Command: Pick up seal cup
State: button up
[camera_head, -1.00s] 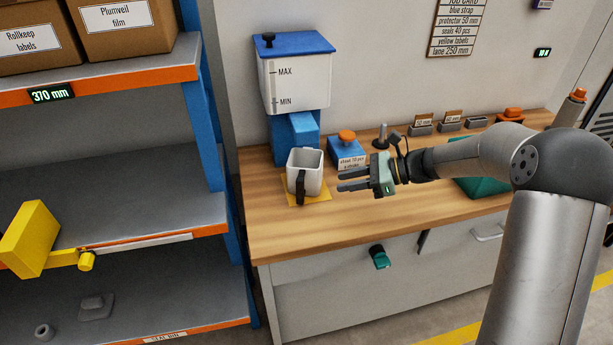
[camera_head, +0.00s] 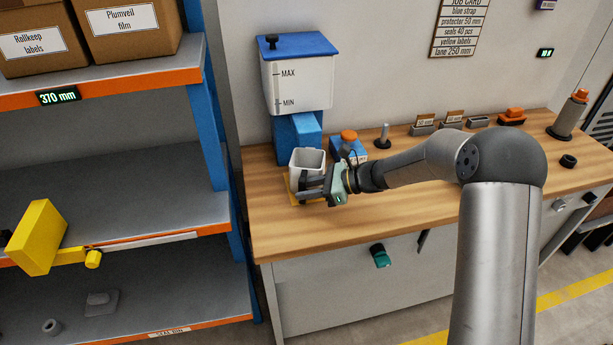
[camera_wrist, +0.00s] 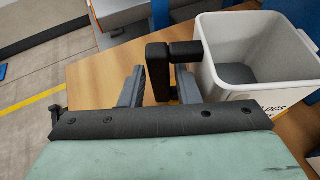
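The seal cup (camera_head: 307,159) is a white, square, open-topped cup standing upright on a yellow mat (camera_head: 293,179) on the wooden bench. In the wrist view the cup (camera_wrist: 262,50) is at the upper right, and its black handle (camera_wrist: 158,72) points toward my gripper. My gripper (camera_head: 301,188) is at the cup's front right side. In the wrist view my gripper (camera_wrist: 158,88) is open, with one grey finger on each side of the handle. Gaps show between handle and fingers. The cup appears empty inside. In the head view my gripper covers most of the handle.
A white dispenser with a blue lid (camera_head: 297,82) stands on a blue base right behind the cup. A blue box with an orange knob (camera_head: 349,136) and a dark peg (camera_head: 383,137) stand to its right. A shelf rack (camera_head: 125,190) is at the left. The front bench top is clear.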

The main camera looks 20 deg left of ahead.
grip_shut()
jog(key=shift+r, duration=0.15)
